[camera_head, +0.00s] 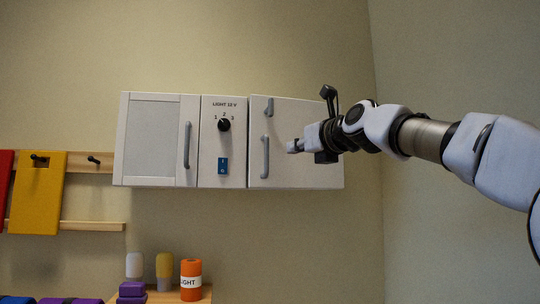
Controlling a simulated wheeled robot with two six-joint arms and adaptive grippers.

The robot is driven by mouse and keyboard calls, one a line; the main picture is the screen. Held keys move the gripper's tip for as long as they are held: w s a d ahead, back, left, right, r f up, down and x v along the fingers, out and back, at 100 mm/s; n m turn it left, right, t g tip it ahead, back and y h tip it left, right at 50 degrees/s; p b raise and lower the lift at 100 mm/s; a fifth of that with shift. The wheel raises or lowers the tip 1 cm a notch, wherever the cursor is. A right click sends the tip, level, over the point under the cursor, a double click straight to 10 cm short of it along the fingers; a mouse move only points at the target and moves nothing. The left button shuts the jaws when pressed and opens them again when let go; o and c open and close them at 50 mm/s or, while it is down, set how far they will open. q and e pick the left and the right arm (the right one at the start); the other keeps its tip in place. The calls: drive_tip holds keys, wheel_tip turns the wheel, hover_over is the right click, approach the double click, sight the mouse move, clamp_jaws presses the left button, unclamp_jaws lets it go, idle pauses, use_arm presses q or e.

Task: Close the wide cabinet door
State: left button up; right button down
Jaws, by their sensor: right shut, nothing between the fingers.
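A white wall cabinet hangs in the middle of the view. Its right-hand section is a wide plain door (300,115) with a grey vertical handle (265,157) near its left edge and a smaller grey fitting (268,107) above. I cannot tell whether this door is fully flush or slightly ajar. My right gripper (292,146) is shut and empty, pointing left in front of this door, just right of the handle. Whether it touches the door is unclear. My right arm hides part of the door's right side. My left gripper is out of view.
Left of the wide door are a panel with a black knob (224,125) and a blue switch (223,166), then a framed door (152,140). Below stand an orange container (191,281) and bottles. A yellow board (38,200) hangs at left. A side wall is at right.

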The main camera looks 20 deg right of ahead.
sight(267, 157)
drive_tip(key=w+p, duration=0.4)
drive_tip(key=w, duration=0.2)
drive_tip(key=w+p, duration=0.5)
drive_tip(key=w, duration=0.1)
drive_tip(key=shift+w+f, duration=0.2)
drive_tip(key=shift+w, duration=0.1)
drive_tip(key=shift+a, duration=0.1)
